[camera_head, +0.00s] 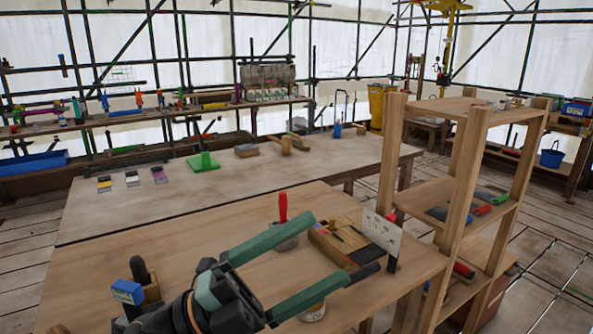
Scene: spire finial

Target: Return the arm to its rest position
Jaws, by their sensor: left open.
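My left gripper (342,243) reaches in from the lower middle over the near workbench (180,245). Its two green fingers are spread wide apart, and nothing is held between them. My right gripper is not in view.
A wooden shelf unit (470,170) with tools stands close on the right. A blue box (127,291) and a wooden block sit at the bench's lower left. The far bench (240,180) holds a green-based tool (202,161) and mallets. The near bench's left middle is clear.

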